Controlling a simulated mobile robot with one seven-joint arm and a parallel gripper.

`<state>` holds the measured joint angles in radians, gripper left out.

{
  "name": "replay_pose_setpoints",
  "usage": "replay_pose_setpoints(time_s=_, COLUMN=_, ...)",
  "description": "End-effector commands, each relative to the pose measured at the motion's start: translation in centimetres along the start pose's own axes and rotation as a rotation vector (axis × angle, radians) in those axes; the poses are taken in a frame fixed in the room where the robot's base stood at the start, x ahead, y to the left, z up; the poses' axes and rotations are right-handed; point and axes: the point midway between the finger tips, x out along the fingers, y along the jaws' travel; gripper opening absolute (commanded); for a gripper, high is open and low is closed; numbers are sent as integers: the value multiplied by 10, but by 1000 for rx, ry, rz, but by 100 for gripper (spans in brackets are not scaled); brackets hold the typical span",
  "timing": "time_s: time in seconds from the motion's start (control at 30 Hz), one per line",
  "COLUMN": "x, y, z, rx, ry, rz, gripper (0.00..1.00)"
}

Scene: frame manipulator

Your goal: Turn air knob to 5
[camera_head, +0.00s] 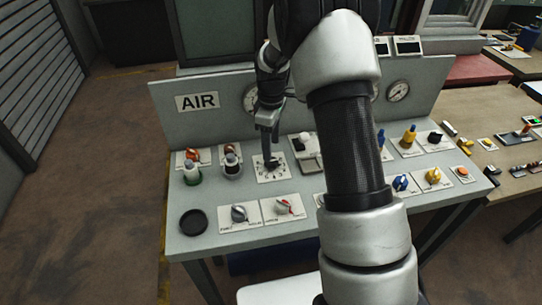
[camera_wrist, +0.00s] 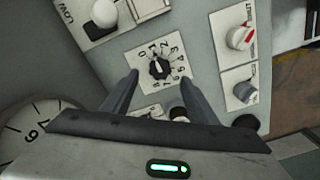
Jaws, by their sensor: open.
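The air knob is a small black dial knob (camera_wrist: 158,68) on a white square plate (camera_wrist: 172,48) marked with numbers around it. A pale mark shows on the knob, but I cannot tell exactly which number it points at. In the head view the numbered plate (camera_head: 262,176) lies on the panel below the AIR label, with its knob partly hidden by my gripper. My gripper (camera_wrist: 160,78) is open and empty, pointing down at the dial. Its fingertips appear on either side of the knob; contact is not clear. In the head view my gripper (camera_head: 270,150) is over the plate.
A red-and-white knob (camera_wrist: 240,37) and a grey knob (camera_wrist: 244,91) sit near the dial. A white-topped lever (camera_head: 305,140) stands just right of it. Bottle-like controls (camera_head: 232,162) stand to its left. A round gauge (camera_head: 250,97) is on the back panel behind my gripper.

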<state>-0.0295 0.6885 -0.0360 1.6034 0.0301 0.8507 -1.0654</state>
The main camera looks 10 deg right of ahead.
Motion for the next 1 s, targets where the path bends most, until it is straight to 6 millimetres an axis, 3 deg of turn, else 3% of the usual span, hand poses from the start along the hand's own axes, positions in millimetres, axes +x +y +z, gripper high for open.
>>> replay_pose_setpoints(time_s=0.1, x=24, y=-1, z=0, rx=-1, ry=-2, rz=-3, gripper=53)
replay_pose_setpoints(time_s=0.3, x=49, y=0, z=0, rx=0, ry=-1, rz=-1, gripper=53)
replay_pose_setpoints(time_s=0.7, x=57, y=0, z=0, rx=0, ry=0, rz=0, gripper=53)
replay_pose_setpoints(time_s=0.93, x=57, y=0, z=0, rx=0, ry=0, rz=0, gripper=16)
replay_pose_setpoints(time_s=1.0, x=57, y=0, z=0, rx=0, ry=0, rz=0, gripper=12)
